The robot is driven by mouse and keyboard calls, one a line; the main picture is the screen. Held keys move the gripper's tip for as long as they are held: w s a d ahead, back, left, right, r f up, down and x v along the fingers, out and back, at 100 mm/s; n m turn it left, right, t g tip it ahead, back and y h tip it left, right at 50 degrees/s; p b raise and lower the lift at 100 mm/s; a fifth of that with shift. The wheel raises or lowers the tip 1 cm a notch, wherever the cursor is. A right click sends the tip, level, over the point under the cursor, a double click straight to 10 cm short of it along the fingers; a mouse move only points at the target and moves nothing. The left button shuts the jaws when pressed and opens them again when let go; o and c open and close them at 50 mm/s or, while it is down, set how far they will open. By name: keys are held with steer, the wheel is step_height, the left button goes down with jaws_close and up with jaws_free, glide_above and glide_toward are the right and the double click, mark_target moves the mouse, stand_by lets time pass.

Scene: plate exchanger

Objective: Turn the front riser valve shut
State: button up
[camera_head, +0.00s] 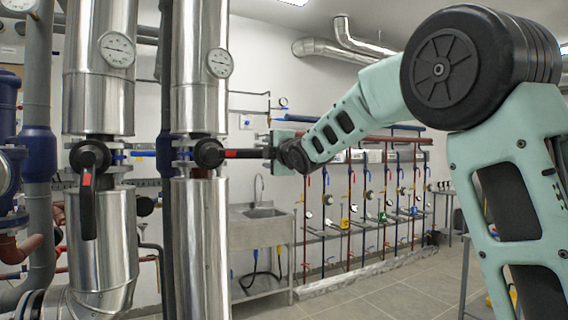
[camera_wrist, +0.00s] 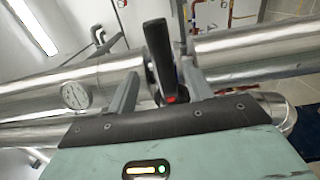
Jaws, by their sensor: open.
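Two black lever valves sit on the shiny risers in the head view. The left valve (camera_head: 90,157) has its lever hanging straight down along its pipe, with a red mark. The right valve (camera_head: 208,152) has its lever (camera_head: 245,153) pointing level to the right, across its pipe. I cannot tell for sure which one is the front riser valve. My gripper (camera_head: 267,152) is at the outer end of the right valve's lever. In the wrist view, the black lever (camera_wrist: 159,50) stands between the two grey fingers of my open gripper (camera_wrist: 160,72); contact is unclear.
Round gauges sit above the valves, on the left riser (camera_head: 117,49) and the right riser (camera_head: 219,63). Blue pipework (camera_head: 38,140) stands at the far left. A steel sink (camera_head: 258,225) and a rack of thin pipes are behind. Open floor (camera_head: 375,295) lies at lower right.

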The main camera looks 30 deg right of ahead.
steer(key=s+b, duration=0.3)
steer(key=s, duration=0.6)
steer(key=shift+s, duration=0.15)
steer(key=s+a+f+m+g+y, duration=0.2)
steer(key=s+a+f+g, duration=0.3)
steer(key=a+f, duration=0.5)
steer(key=s+a+f+m+g+y, duration=0.1)
steer(key=s+a+f+m+g, duration=0.25)
steer(key=s+a+f, duration=0.6)
steer(key=s+f+m+g+h, duration=0.1)
steer(key=s+f+g, duration=0.3)
steer(key=s+f, duration=0.5)
steer(key=s+f+m+g+h, duration=0.1)
steer(key=s+f+m+g, duration=0.3)
steer(key=s+f, duration=0.5)
steer(key=s+g, duration=0.1)
steer(key=s, duration=0.5)
steer(key=shift+a+f+p, duration=0.35)
steer(key=shift+f+p, duration=0.05)
steer(key=shift+g, duration=0.25)
